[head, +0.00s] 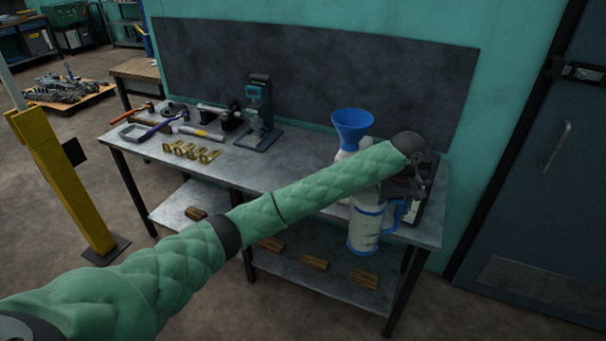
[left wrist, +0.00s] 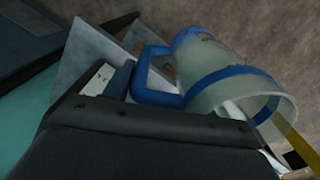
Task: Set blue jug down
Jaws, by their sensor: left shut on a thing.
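The blue jug (head: 364,230) has a pale body with blue bands and a blue handle. My left gripper (head: 402,192) is shut on the handle, at the right end of the workbench (head: 290,178). The jug hangs roughly upright and overlaps the bench's front edge in the head view. In the left wrist view the jug (left wrist: 215,75) shows its open mouth, with brown floor behind it. My left gripper (left wrist: 118,88) meets the handle there; its fingertips are partly hidden. My right gripper is in neither view.
A blue funnel (head: 352,124) stands behind my forearm. A dark device (head: 420,204) sits at the bench's right end. A press-like tool (head: 260,112), brass parts (head: 190,151) and hand tools occupy the left half. Wooden blocks (head: 315,263) lie on the lower shelf.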

